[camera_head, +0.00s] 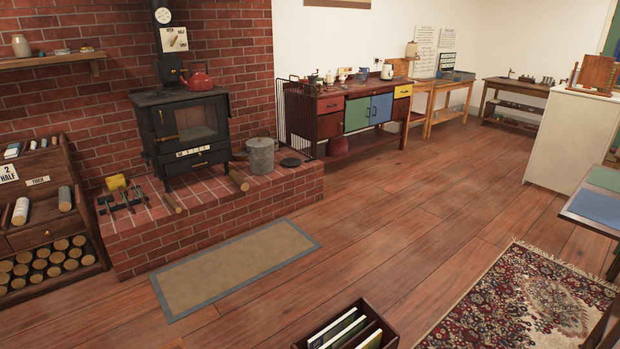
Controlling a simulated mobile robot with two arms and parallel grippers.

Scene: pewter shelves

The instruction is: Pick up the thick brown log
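A wooden log rack (87,232) stands at the far left, beside the brick hearth. On its middle shelf lies a short, thick grey-brown log (65,198) with a pale end. To its left on the same shelf lies a whitish log (21,210). Several round logs with pale cut ends (38,264) are stacked in the bottom compartment; their bark is mostly hidden. I cannot tell for sure which is the thick brown log; the grey-brown one on the middle shelf looks closest. Neither of my grippers is in view.
A black stove (187,125) with a red kettle (197,81) stands on the brick hearth (220,215). A grey pot (261,156) is on the hearth. A mat (235,266) and a dark crate (384,335) are on the floor. The central wooden floor is clear.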

